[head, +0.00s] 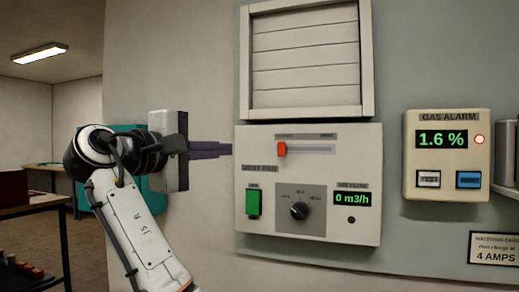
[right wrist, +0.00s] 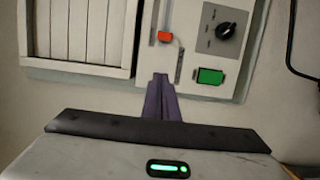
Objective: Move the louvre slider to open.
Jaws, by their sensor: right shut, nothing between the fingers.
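The louvre slider is a small red knob (head: 282,149) at the left end of a horizontal slot (head: 315,149) on a white control panel (head: 365,222). The knob also shows in the right wrist view (right wrist: 164,37), at one end of its slot. Above the panel is the louvre (head: 305,55), with its slats lying flat together. My right gripper (head: 230,149) is shut and empty, its purple fingers pointing at the panel, left of the knob. The fingers show in the right wrist view (right wrist: 160,78), just below the knob in the picture. I cannot tell whether they touch the panel. My left gripper is out of view.
The panel has a green switch (head: 253,202), a black rotary knob (head: 299,210) and a display reading 0 m3/h (head: 352,198). A gas alarm box (head: 447,190) reading 1.6 % hangs to the right. A table (head: 40,208) stands at far left.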

